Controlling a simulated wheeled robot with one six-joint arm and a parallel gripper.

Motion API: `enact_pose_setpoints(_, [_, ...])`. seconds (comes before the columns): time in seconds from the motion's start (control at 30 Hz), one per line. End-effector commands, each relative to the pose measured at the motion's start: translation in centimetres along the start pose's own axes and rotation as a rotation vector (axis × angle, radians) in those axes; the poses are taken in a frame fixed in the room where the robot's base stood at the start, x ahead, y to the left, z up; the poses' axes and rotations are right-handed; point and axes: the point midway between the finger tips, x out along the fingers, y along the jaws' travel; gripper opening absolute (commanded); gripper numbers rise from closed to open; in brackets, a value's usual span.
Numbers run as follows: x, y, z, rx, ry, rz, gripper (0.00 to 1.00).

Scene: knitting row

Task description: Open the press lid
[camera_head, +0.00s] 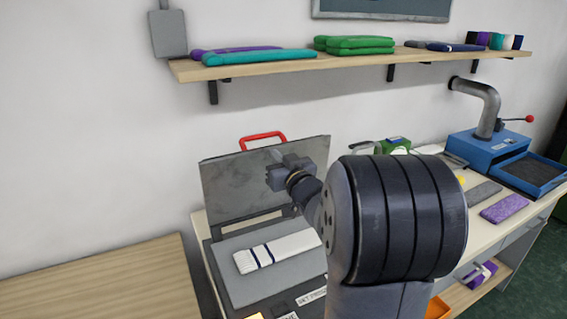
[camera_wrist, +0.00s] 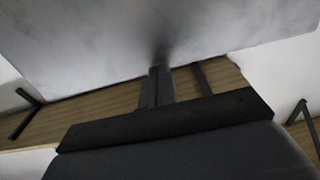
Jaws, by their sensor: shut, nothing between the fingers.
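The press lid (camera_head: 235,181) is a grey metal plate that stands raised, close to upright, at the back of the press. A red handle (camera_head: 263,138) sits on its top edge. The press bed (camera_head: 290,279) lies open below it, with a white striped knit piece (camera_head: 277,250) on it. My gripper (camera_head: 277,162) is shut and empty in front of the lid's inner face, near its upper right part. In the wrist view my shut fingers (camera_wrist: 159,75) point at the lid's pale surface (camera_wrist: 85,35); I cannot tell whether they touch it.
A wall shelf (camera_head: 240,69) with folded knits runs above the lid. A bare wooden table (camera_head: 110,285) is at the left. A blue machine (camera_head: 480,150) with a pipe and a purple knit piece (camera_head: 504,208) are on the bench at the right.

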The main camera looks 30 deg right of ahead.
Motion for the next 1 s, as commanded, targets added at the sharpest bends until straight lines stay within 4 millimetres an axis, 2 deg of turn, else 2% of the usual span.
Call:
enact_pose_setpoints(0.53, [0.8,0.0,-0.3,0.000,-0.011,0.000,0.00])
enact_pose_setpoints(1.0, [4.5,0.0,-1.1,0.001,-0.165,-0.001,0.00])
